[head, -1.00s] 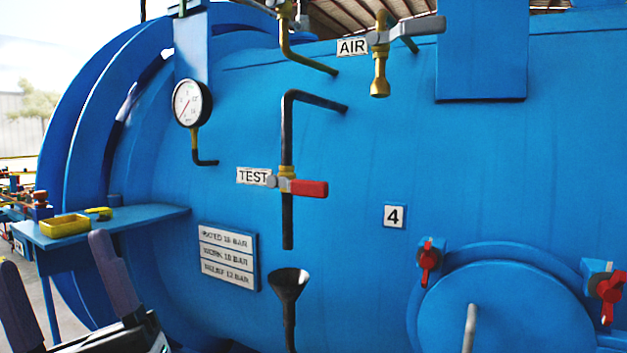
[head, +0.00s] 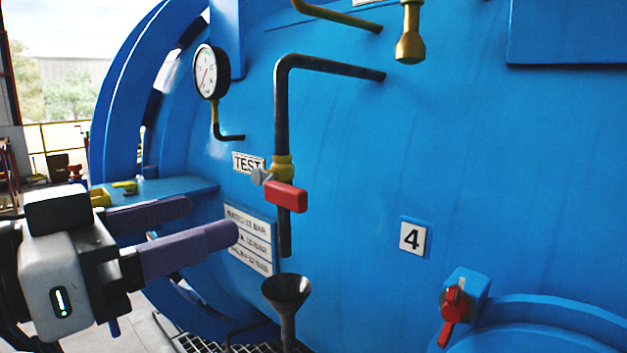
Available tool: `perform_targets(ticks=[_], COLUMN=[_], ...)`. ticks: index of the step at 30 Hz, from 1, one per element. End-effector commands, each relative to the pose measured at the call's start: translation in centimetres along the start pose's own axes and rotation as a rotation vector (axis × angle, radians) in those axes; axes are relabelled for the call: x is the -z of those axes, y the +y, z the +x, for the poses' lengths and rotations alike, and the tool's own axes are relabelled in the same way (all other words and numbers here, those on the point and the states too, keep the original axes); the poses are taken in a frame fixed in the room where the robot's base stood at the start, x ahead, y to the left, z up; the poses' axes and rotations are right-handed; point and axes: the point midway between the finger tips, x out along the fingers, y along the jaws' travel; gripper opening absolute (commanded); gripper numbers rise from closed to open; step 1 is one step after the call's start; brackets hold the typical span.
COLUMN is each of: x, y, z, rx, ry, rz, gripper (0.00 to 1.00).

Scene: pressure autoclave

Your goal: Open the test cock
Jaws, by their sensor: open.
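The test cock is a brass valve (head: 283,167) on a dark bent pipe (head: 281,105) that comes out of the blue vessel. Its red lever (head: 286,196) sticks out sideways to the right, across the vertical pipe. A white TEST label (head: 248,162) is at its left. The pipe's open lower end hangs above a black funnel (head: 287,290). My gripper (head: 214,221) is at the left, its two purple fingers apart and pointing right toward the pipe. It is empty and short of the lever, with the fingertips in front of the rating plate (head: 250,243).
A pressure gauge (head: 211,72) is at the upper left. A brass air fitting (head: 410,35) hangs at the top. A blue shelf (head: 175,188) with a yellow tray (head: 100,197) lies behind my gripper. A red clamp handle (head: 455,310) is at the lower right. The vessel wall around the number 4 plate (head: 413,238) is clear.

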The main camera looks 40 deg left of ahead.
Motion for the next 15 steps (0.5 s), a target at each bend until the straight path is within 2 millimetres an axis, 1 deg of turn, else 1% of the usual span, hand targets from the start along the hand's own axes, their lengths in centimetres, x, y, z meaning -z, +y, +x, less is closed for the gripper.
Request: perform_targets(ticks=[5, 15], x=[0.1, 0.2], y=[0.1, 0.1], z=[2.5, 9.7], rx=[-0.004, -0.004], ry=[-0.001, 0.001], rz=[0.000, 0.000], gripper=[0.64, 0.64])
